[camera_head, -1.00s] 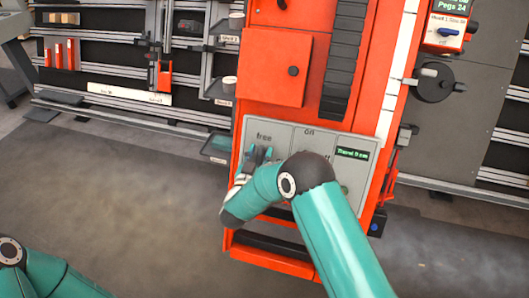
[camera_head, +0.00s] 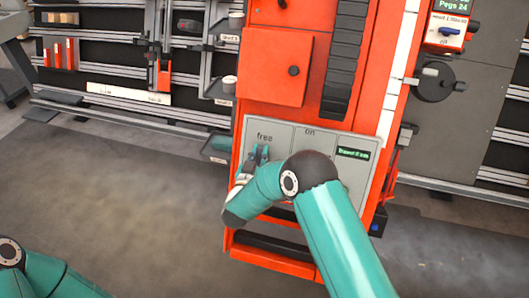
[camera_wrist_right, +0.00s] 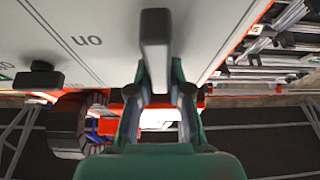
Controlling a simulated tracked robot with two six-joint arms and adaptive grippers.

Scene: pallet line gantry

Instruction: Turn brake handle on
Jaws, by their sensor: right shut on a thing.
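The brake handle (camera_wrist_right: 155,45) is a dark grey lever standing out from a pale grey panel in the right wrist view. My right gripper (camera_wrist_right: 158,92) is shut on it, one finger on each side. In the head view my right gripper (camera_head: 257,157) is at the left part of the panel (camera_head: 357,180), just below the word "free". The word "on" is to the right of it there, and shows upside down in the wrist view. My wrist and forearm hide the lower panel and most of the handle in the head view. My left gripper is out of view.
The panel sits on a red cabinet (camera_head: 260,75) with a small green-lit display (camera_head: 353,154) at its right. A black knob (camera_wrist_right: 40,76) shows beside the handle in the wrist view. A black crank wheel (camera_head: 434,82) is farther right. The floor at left is clear.

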